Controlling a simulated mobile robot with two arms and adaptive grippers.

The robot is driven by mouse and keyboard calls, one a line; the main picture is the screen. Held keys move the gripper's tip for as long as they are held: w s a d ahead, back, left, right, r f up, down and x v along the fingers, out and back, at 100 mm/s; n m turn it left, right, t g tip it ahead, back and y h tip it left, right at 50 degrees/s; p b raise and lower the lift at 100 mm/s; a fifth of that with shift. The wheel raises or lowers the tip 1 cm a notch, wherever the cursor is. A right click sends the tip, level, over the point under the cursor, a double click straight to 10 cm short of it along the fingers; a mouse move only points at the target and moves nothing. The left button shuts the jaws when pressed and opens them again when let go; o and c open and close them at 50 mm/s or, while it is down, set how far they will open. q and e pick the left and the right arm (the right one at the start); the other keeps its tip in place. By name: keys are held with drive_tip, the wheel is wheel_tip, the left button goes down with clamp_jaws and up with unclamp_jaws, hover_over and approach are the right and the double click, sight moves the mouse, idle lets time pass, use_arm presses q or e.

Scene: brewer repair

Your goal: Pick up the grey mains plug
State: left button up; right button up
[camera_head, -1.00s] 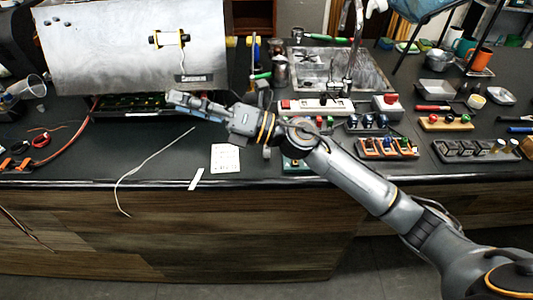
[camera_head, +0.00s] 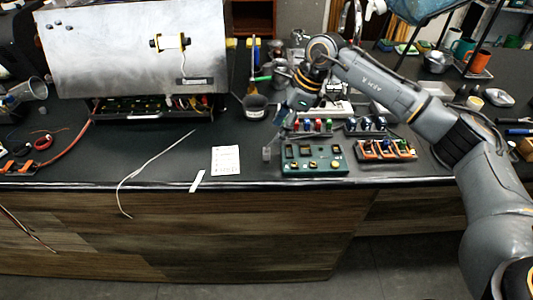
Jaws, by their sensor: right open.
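I cannot make out the grey mains plug for certain. A thin pale cable (camera_head: 150,162) lies loose on the dark bench, its near end hanging over the front edge; no plug shows clearly on it. A white power strip (camera_head: 341,108) lies at the back, partly hidden behind my right gripper. My right gripper (camera_head: 277,138) is open and points down over the bench, left of the strip and beside the green panel (camera_head: 314,166). Nothing shows between its fingers. My left gripper is not in view.
A large metal brewer body (camera_head: 130,60) stands at the back left. A white paper card (camera_head: 226,160) lies near the front edge. An orange block of switches (camera_head: 385,151) sits to the right. A dark cup (camera_head: 255,106) stands behind the gripper. The front left-middle bench is mostly clear.

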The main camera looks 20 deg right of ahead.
sight(268, 150)
drive_tip(key=x, duration=0.3)
drive_tip(key=p+x, duration=0.2)
drive_tip(key=x, duration=0.1)
drive_tip(key=p+x, duration=0.1)
drive_tip(key=x, duration=0.1)
drive_tip(key=shift+s+d, duration=0.1)
drive_tip(key=shift+s, duration=0.15)
drive_tip(key=shift+f, duration=0.25)
clamp_jaws()
